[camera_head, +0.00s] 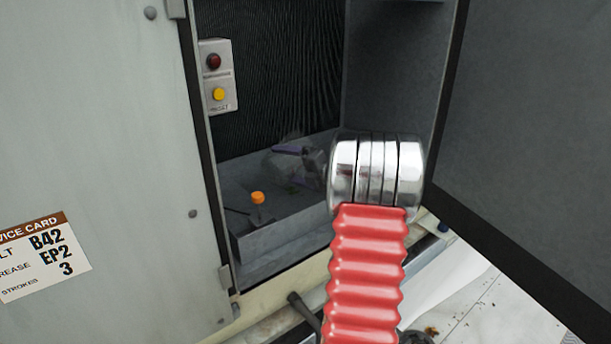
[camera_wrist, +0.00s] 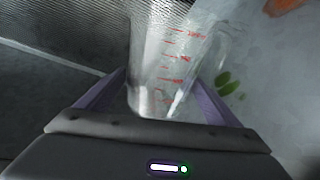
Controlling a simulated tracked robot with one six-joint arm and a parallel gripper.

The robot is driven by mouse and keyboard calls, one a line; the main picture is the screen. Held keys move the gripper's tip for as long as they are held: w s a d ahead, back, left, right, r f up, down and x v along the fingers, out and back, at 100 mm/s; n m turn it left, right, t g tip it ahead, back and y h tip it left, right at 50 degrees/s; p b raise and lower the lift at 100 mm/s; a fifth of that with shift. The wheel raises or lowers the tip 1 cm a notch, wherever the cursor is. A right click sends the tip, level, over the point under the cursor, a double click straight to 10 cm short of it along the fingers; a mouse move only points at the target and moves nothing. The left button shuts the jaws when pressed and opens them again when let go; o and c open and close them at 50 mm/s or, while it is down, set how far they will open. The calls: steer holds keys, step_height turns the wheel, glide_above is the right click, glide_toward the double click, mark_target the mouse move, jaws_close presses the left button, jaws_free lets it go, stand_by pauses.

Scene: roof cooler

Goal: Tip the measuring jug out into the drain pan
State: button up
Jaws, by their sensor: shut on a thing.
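The measuring jug is clear with red marks and shows in the wrist view (camera_wrist: 178,62). My gripper (camera_wrist: 163,88) has its purple fingers on either side of the jug and is shut on it. In the head view my gripper (camera_head: 290,152) is inside the open cabinet, over the back of the grey drain pan (camera_head: 268,256). The jug is only a faint clear shape there, partly hidden by my wrist. I cannot tell how far it is tilted or whether it holds anything.
An orange-capped thing (camera_head: 258,198) is at the pan's left. Green leaf-like bits (camera_wrist: 225,80) lie beside the jug in the wrist view. A switch box (camera_head: 217,77) is on the cabinet's left side. The open door (camera_head: 530,150) stands at right.

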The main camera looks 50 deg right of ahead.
steer(key=shift+d+r+m+p, duration=0.1)
steer(key=shift+d+m+p, duration=0.2)
steer(key=shift+d+p, duration=0.1)
stand_by(0.9)
steer(key=shift+d+r+m+y+p, duration=0.3)
steer(key=shift+d+r+m+p, duration=0.2)
steer(key=shift+r+m, duration=0.3)
stand_by(1.4)
steer(key=shift+a+r, duration=0.15)
steer(key=shift+r, duration=0.05)
steer(key=shift+r+m, duration=0.25)
steer(key=shift+m, duration=0.15)
steer(key=shift+a+f+n, duration=0.45)
steer(key=shift+f+n, duration=0.25)
steer(key=shift+f, duration=0.05)
steer(key=shift+s+a+f+n, duration=0.1)
steer(key=shift+a+f+n, duration=0.1)
steer(key=shift+f+n, duration=0.3)
steer(key=shift+a, duration=0.2)
